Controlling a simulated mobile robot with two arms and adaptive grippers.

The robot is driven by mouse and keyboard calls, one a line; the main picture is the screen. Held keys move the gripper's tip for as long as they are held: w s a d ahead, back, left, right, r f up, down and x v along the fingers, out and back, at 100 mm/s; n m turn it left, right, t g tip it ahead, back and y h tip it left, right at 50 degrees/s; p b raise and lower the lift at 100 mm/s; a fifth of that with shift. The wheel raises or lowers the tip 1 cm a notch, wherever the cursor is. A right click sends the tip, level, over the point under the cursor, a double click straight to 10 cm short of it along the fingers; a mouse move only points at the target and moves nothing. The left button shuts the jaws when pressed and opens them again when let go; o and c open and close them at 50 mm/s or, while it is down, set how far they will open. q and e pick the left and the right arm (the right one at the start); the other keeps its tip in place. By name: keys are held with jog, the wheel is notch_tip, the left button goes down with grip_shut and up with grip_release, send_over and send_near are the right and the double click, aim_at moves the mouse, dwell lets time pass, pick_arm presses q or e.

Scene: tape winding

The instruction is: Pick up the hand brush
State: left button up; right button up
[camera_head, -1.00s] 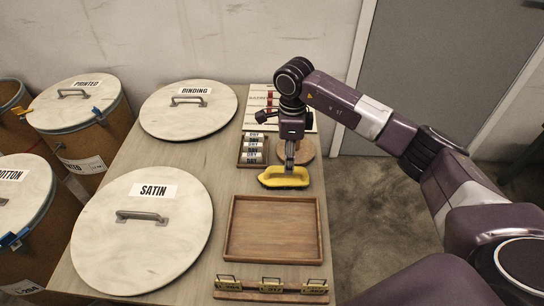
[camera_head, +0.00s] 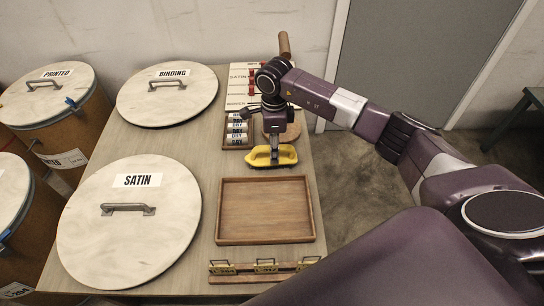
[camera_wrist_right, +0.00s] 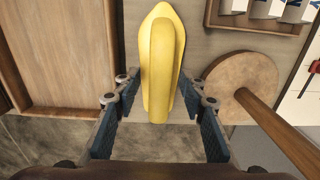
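The hand brush (camera_head: 262,159) is yellow and lies on the table just behind the wooden tray. My right gripper (camera_head: 274,153) is above the brush, pointing down. In the right wrist view my right gripper (camera_wrist_right: 160,100) is open, with one finger on each side of the brush's near end. A gap shows between the fingers and the handle. My left gripper is not in view.
An empty wooden tray (camera_head: 265,237) is in front of the brush. A round wooden disc with a tall rod (camera_wrist_right: 243,82) stands close behind it, beside a box of labelled rolls (camera_head: 237,131). Large round lids marked SATIN (camera_head: 130,235) and BINDING (camera_head: 168,100) lie left.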

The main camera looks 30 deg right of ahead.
grip_shut()
dwell(0.3)
jog(key=shift+r, duration=0.5)
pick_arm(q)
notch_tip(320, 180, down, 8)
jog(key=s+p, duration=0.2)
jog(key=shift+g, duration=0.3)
pick_arm(e)
notch_tip(320, 180, up, 19)
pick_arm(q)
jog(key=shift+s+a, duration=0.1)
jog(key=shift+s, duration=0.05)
